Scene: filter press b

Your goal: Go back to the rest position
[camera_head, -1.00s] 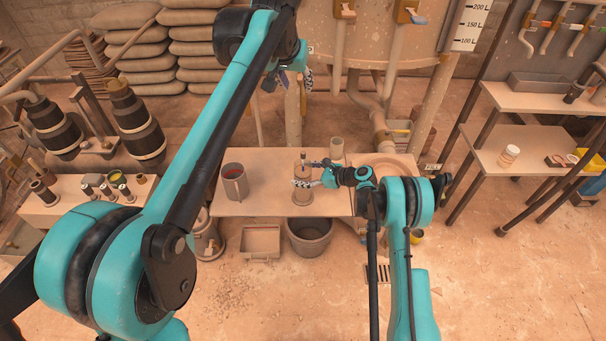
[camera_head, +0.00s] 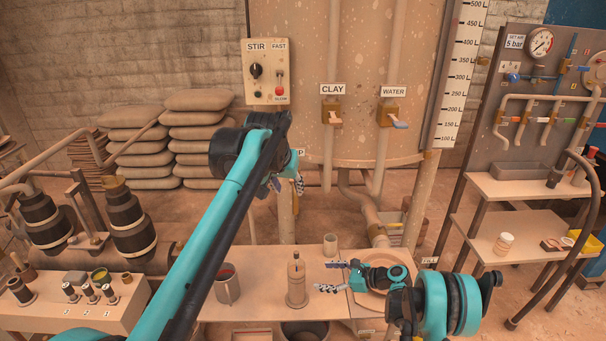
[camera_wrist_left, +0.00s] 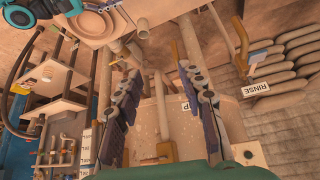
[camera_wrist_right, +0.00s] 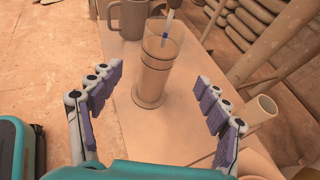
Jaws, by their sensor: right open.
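My left gripper (camera_head: 286,184) is raised in front of the big tank, below the stir panel. In the left wrist view its two fingers (camera_wrist_left: 167,85) stand wide apart with nothing between them. My right gripper (camera_head: 330,277) is low over the bench (camera_head: 245,262), just right of a tall tan cylinder (camera_head: 296,284). In the right wrist view the fingers (camera_wrist_right: 158,74) are spread and empty. The cylinder (camera_wrist_right: 152,88) stands upright beyond them, apart from both, with a thin rod at its mouth.
A grey mug (camera_head: 227,288) stands left of the cylinder and a small beaker (camera_head: 330,244) behind it. A round dish (camera_head: 368,300) lies under my right wrist. The tank (camera_head: 350,60) with clay and water taps rises behind. Shelves (camera_head: 520,187) stand at right.

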